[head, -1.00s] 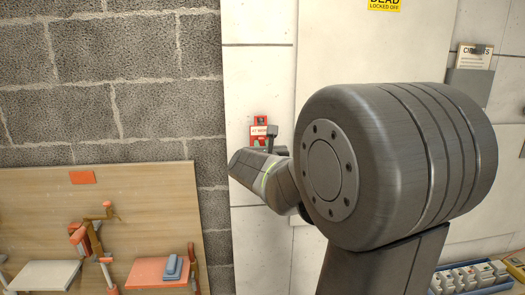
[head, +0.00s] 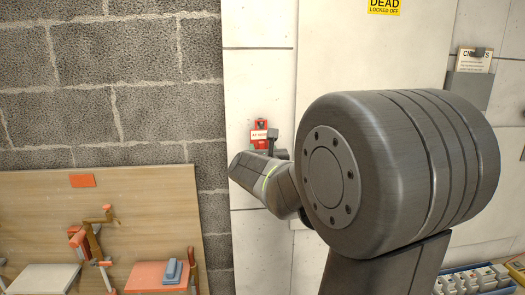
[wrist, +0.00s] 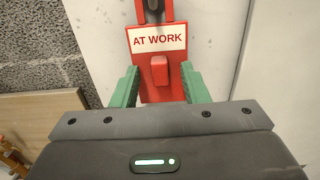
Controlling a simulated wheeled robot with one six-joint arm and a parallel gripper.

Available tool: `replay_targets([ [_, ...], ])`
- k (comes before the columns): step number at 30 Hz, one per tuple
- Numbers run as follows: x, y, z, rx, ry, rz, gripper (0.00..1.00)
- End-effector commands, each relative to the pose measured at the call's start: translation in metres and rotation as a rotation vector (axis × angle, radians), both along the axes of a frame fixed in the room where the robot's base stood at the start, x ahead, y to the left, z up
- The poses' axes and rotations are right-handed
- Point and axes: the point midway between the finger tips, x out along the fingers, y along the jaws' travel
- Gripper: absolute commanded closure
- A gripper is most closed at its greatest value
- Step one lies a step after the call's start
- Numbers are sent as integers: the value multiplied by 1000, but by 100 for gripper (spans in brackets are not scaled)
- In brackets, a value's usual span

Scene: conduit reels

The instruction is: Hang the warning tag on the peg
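The warning tag (wrist: 160,85) is a red plate with a white "AT WORK" label, a raised red block below the label and an opening at its top. It is upright against the pale wall panel, and it also shows in the head view (head: 259,134). A dark peg (wrist: 153,6) shows in the opening at the tag's top. My gripper (wrist: 159,70) has green fingers on either side of the tag's plate, clear of the raised block between them, so it looks open. In the head view, my gripper's fingers are mostly hidden by my wrist.
A wooden board (head: 130,225) with orange and grey shelves stands at lower left against a block wall (head: 110,90). A grey document holder (head: 468,88) hangs at right. A blue tray (head: 480,277) of small parts sits at lower right.

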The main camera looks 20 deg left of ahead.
Motion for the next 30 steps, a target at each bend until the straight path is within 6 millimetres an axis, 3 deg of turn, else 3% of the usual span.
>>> replay_targets([
  [11,-8,-5,0,1,0,0,59],
  [30,-98,-60,0,2,-2,1,59],
])
